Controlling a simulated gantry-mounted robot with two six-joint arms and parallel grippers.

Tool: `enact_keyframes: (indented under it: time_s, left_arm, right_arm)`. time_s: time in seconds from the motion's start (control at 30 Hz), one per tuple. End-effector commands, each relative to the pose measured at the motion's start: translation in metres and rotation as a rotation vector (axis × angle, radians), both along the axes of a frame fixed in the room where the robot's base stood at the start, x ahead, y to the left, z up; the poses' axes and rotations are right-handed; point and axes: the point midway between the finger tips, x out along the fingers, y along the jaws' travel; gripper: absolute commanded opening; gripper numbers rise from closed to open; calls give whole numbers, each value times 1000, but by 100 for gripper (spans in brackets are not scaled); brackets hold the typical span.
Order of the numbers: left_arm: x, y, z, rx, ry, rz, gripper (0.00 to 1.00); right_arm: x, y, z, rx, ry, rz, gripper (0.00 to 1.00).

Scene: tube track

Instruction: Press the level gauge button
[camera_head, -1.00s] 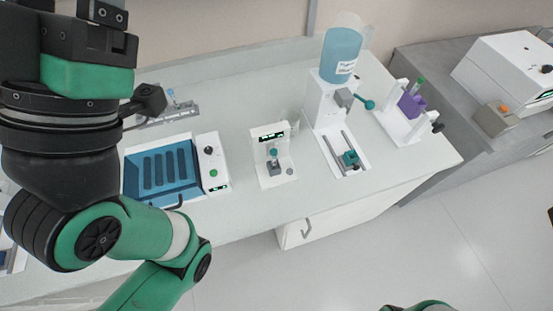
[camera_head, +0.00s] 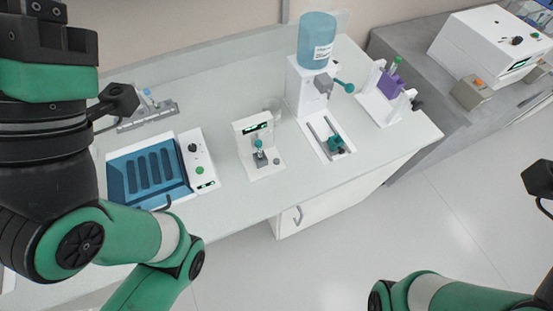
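A small white device (camera_head: 246,142) with a lit green display (camera_head: 256,128) stands on the bench near the picture's middle. It has a small teal and grey part at its front and a round grey button (camera_head: 277,161) on its base. I cannot tell for sure whether this is the level gauge. My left arm fills the left side, in front of the bench; its fingers do not show. My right arm shows only at the bottom right, away from the bench, and its fingers do not show. Nothing of mine touches the device.
A blue-lidded unit (camera_head: 149,172) with knobs stands left of the device. To the right are a white stand (camera_head: 304,88) with a blue bottle (camera_head: 316,42) and a purple tube holder (camera_head: 390,84). A white box machine (camera_head: 462,50) is on the grey side counter. Bare bench lies between units.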

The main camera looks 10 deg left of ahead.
Motion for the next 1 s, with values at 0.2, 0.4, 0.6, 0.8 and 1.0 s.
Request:
enact_keyframes:
  time_s: [0.2,0.4,0.6,0.8,1.0]
  left_arm:
    - [0,0,0,0,0,0,0]
    - [0,0,0,0,0,0,0]
    - [0,0,0,0,0,0,0]
    - [0,0,0,0,0,0,0]
    - [0,0,0,0,0,0,0]
  right_arm:
    - [0,0,0,0,0,0,76]
    - [0,0,0,0,0,0,76]
    - [0,0,0,0,0,0,76]
    - [0,0,0,0,0,0,76]
    - [0,0,0,0,0,0,76]
